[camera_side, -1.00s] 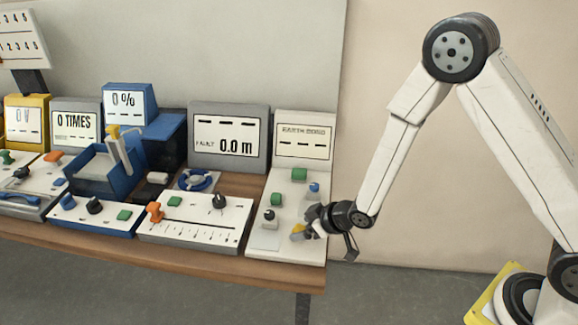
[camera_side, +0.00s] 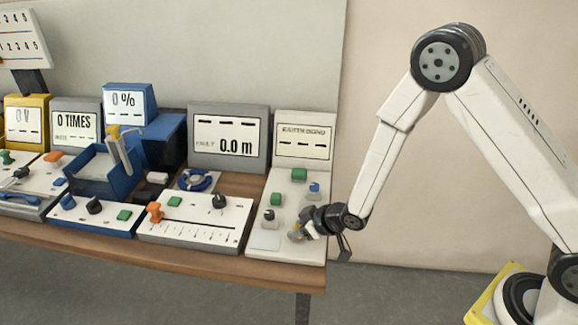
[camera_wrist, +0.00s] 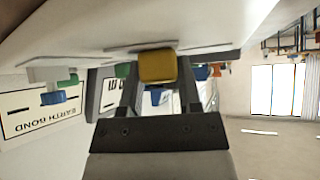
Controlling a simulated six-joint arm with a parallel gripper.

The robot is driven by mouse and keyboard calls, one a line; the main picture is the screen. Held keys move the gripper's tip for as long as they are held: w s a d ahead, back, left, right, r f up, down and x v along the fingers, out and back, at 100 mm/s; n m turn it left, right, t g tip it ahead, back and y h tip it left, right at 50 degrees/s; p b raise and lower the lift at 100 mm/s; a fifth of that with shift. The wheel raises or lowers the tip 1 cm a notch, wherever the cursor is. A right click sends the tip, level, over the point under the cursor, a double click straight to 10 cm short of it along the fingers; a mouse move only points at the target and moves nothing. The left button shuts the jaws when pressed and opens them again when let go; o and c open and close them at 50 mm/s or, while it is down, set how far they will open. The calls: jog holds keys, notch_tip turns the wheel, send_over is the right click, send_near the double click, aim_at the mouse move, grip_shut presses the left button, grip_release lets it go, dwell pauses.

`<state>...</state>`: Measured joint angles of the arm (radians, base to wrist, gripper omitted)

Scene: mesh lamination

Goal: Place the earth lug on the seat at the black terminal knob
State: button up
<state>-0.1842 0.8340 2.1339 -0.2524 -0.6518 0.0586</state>
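The earth lug appears to be the yellow block (camera_side: 295,234) at the front right of the earth bond panel. In the wrist view the yellow block (camera_wrist: 158,66) sits between my two fingers, which press against its sides. My gripper (camera_side: 303,230) reaches in from the right, low over the panel. The black terminal knob (camera_side: 269,214) stands on a small light base to the left of my gripper, apart from it. A pale flat plate (camera_side: 264,240) lies in front of that knob; I cannot tell whether it is the seat. My fingertips are partly hidden in the side view.
The earth bond panel (camera_side: 262,250) also carries a blue knob (camera_side: 314,187) and green blocks (camera_side: 299,174), with a display (camera_side: 304,142) behind. A slider panel (camera_side: 190,222) stands to the left. The table's right edge is close below my gripper.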

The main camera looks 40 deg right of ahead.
grip_shut()
jog(key=shift+r, duration=0.15)
jog(key=shift+r, duration=4.85)
